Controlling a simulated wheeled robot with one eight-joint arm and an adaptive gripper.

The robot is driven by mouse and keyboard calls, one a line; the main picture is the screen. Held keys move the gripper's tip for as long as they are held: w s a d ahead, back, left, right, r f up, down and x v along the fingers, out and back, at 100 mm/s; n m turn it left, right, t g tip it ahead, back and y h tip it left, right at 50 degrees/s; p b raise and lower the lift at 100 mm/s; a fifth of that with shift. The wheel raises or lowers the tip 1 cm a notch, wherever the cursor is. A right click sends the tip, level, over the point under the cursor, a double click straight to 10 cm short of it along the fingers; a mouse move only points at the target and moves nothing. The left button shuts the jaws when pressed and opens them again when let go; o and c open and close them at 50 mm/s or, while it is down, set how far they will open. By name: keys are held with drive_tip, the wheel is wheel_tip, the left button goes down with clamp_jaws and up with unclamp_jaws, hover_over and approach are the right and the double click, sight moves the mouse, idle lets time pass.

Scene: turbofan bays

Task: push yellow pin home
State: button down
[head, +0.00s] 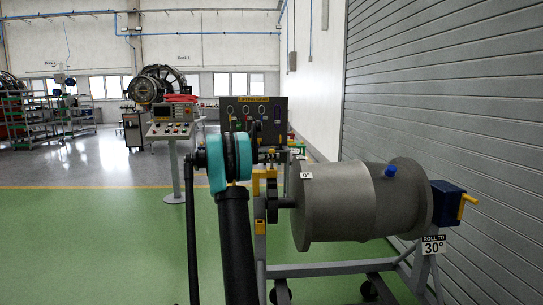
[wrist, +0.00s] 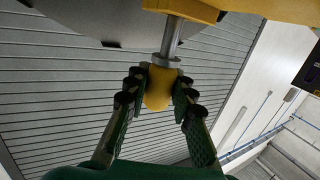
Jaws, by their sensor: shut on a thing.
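The yellow pin (wrist: 158,98) shows in the wrist view as a rounded yellow knob with a grey collar and a bare metal shaft. The shaft runs up to a yellow block (wrist: 190,8) at the top edge, and a length of it is exposed. My gripper (wrist: 160,82) is shut on the knob, one green finger with black joints on each side. In the head view a yellow bracket (head: 263,179) stands at the left end of the grey drum (head: 340,205). The pin cannot be made out there, and my arm hides my gripper.
A control console (head: 171,130) and a lifting gear board (head: 254,117) stand behind. Green floor at left is clear.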

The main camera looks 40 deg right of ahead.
sight(271, 162)
drive_tip(key=shift+f, duration=1.7)
drive_tip(key=c, duration=1.2)
unclamp_jaws()
drive_tip(key=a, duration=1.2)
drive_tip(key=shift+w+r, duration=0.45)
drive_tip(key=s+a+f+n+t+y, duration=0.2)
drive_tip(key=s+a+f+n+y, duration=0.3)
drive_tip(key=s+a+f, duration=0.5)
drive_tip(key=s+a+f+n+t+y, duration=0.1)
drive_tip(key=s+a+f+n+y, duration=0.5)
drive_tip(key=s+a+f, duration=0.4)
drive_tip(key=s+a+f+n+t+y, duration=0.2)
drive_tip(key=s+a+f+n+y, duration=0.4)
drive_tip(key=s+a, duration=1.2)
wheel_tip(271, 162, down, 5)
drive_tip(key=shift+s+a+r+n+t, duration=0.15)
drive_tip(key=shift+s+n+t, duration=0.15)
drive_tip(key=shift+s+n, duration=0.55)
